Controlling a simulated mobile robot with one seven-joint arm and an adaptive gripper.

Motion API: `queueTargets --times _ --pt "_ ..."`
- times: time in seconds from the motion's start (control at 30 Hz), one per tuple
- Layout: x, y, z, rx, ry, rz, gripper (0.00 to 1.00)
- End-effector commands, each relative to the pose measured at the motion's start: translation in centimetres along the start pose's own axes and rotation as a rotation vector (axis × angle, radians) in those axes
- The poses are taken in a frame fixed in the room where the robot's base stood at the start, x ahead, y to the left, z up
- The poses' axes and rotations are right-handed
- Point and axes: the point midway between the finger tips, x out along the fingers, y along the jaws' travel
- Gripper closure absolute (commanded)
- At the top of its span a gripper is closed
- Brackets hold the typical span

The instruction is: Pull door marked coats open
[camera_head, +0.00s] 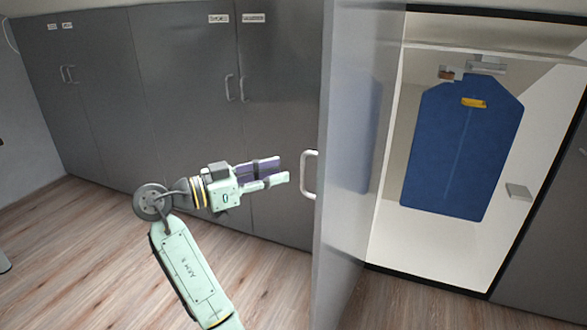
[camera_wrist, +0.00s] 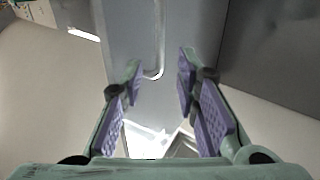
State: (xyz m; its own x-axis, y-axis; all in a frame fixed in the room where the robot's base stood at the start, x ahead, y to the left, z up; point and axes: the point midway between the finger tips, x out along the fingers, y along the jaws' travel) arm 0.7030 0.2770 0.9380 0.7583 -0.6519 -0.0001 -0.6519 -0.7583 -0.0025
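A grey cupboard door (camera_head: 342,120) stands swung open, seen at a steep angle; no label on it is readable. Its pale bar handle (camera_head: 309,175) is on the face toward my gripper. Behind the door is a pale compartment with a blue garment bag (camera_head: 462,140) hanging inside. My gripper (camera_head: 285,171) is left of the handle, fingers pointing at it, with a small gap between. In the wrist view its purple-padded fingers (camera_wrist: 160,62) are apart and empty, and the handle (camera_wrist: 161,40) shows ahead, between the fingertips.
Closed grey cupboard doors (camera_head: 185,90) with small labels, too small to read surely, and bar handles (camera_head: 236,88) line the wall at left. Wood floor (camera_head: 60,255) is clear at the front left. A dark panel (camera_head: 550,240) stands right of the open compartment.

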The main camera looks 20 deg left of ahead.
Motion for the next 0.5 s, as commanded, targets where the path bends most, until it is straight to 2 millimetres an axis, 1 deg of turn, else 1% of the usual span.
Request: queueTargets --times 0.03,0.2,0.33,0.5 --pt "-1.1 -0.1 -0.1 0.0 0.002 -0.003 0.71" --pt "-3.5 0.0 0.0 -0.001 0.0 0.0 0.71" --pt "-4.3 0.0 0.0 -0.001 0.001 0.0 0.71" --pt "-4.5 0.0 0.0 -0.001 0.0 0.001 0.71"
